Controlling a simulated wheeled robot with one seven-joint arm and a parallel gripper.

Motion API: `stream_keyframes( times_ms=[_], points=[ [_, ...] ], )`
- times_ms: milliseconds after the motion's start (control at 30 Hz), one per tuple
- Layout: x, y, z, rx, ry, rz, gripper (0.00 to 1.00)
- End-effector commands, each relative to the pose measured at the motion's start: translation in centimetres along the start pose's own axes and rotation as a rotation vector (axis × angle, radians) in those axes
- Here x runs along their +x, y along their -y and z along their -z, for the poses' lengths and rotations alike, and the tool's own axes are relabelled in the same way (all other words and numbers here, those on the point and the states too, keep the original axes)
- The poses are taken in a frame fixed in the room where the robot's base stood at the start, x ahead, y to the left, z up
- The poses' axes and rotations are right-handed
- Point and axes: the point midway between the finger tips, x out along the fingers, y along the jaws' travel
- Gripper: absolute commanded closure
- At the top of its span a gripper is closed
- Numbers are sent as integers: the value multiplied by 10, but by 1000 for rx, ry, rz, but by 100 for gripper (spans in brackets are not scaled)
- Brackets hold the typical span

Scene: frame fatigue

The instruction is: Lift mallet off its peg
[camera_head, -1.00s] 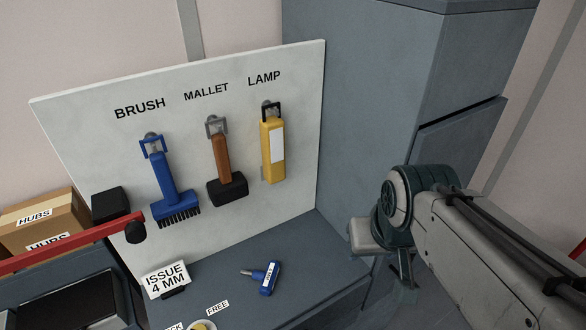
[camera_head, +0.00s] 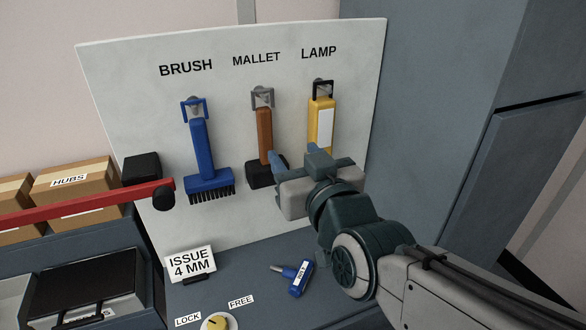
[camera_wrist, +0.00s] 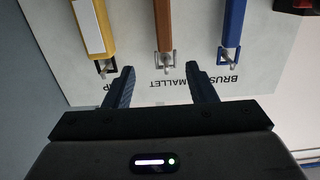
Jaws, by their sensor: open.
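The mallet (camera_head: 264,135) hangs head down from its peg on the white board, under the MALLET label. It has a brown handle, a black head and a grey square loop at the top. My gripper (camera_head: 279,162) is open in front of the mallet's lower part and partly hides its black head. In the wrist view, upside down, the brown handle (camera_wrist: 164,27) stands beyond the gap between the two open blue fingers (camera_wrist: 162,85). Nothing is between the fingertips, and the mallet's head is out of that view.
The blue brush (camera_head: 205,150) hangs left of the mallet and the yellow lamp (camera_head: 321,122) hangs close on its right. A red bar (camera_head: 90,203) reaches in from the left. A blue tool (camera_head: 299,278) and the ISSUE 4 MM sign (camera_head: 189,263) are on the bench below.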

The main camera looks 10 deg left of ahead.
Motion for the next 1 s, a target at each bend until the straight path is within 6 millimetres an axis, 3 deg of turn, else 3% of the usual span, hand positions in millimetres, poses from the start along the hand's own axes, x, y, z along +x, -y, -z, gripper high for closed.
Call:
stream_keyframes(
  times_ms=[167, 367, 1000],
  points=[
    [3, 7, 5, 0, -45, 12, 49],
    [20, 7, 7, 0, -43, 11, 49],
    [106, 8, 11, 0, -42, 11, 49]
  ],
)
